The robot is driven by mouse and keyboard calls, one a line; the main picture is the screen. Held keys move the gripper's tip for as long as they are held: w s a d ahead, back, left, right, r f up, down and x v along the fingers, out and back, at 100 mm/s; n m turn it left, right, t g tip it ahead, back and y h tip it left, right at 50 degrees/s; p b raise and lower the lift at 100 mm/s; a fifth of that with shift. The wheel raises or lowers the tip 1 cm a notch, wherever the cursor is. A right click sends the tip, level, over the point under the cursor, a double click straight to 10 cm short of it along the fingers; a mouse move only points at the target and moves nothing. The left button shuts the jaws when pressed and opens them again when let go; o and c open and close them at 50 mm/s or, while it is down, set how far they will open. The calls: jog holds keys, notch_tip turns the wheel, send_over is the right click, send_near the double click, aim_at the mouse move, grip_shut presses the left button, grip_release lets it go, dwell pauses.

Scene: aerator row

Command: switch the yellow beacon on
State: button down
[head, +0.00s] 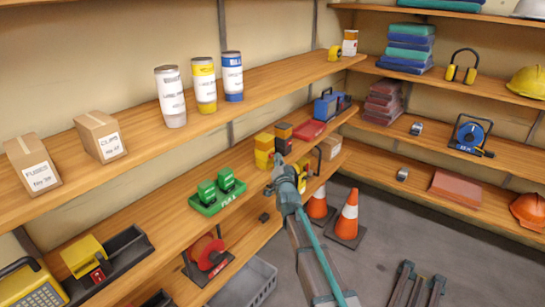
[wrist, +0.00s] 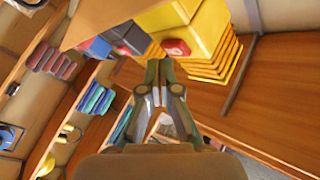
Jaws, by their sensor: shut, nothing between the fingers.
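No yellow thing is clear enough to name as the beacon for certain. A stepped yellow object (wrist: 205,35) with a small red part (wrist: 178,47) on it stands just beyond my fingertips in the wrist view. In the head view a yellow stack (head: 264,150) stands on the middle shelf, just behind my gripper (head: 279,165). My gripper also shows in the wrist view (wrist: 158,68), with its fingers together and nothing between them. The fingertips look close to the yellow object; I cannot tell whether they touch it. My gripper and arm hide part of the shelf behind them.
A green tray (head: 219,200) with green items sits left of my gripper. A yellow block (head: 85,256) by a black tray is at lower left. The upper shelf (head: 270,85) overhangs behind. Traffic cones (head: 347,215) stand on the floor at right; open floor lies beyond.

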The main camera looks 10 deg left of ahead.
jog(key=shift+w+a, duration=0.1)
jog(key=shift+a, duration=0.05)
jog(key=shift+w+a, duration=0.15)
jog(key=shift+a, duration=0.1)
dwell(0.7)
jog(key=shift+d+f+b, duration=0.1)
jog(key=shift+b, duration=0.3)
jog(key=shift+s+d+b, duration=0.25)
jog(key=shift+d+b, duration=0.05)
jog(key=shift+b, duration=0.2)
jog(key=s+d+b, duration=0.3)
jog(key=d+b, duration=0.2)
jog(key=b, duration=0.3)
jog(key=shift+d, duration=0.15)
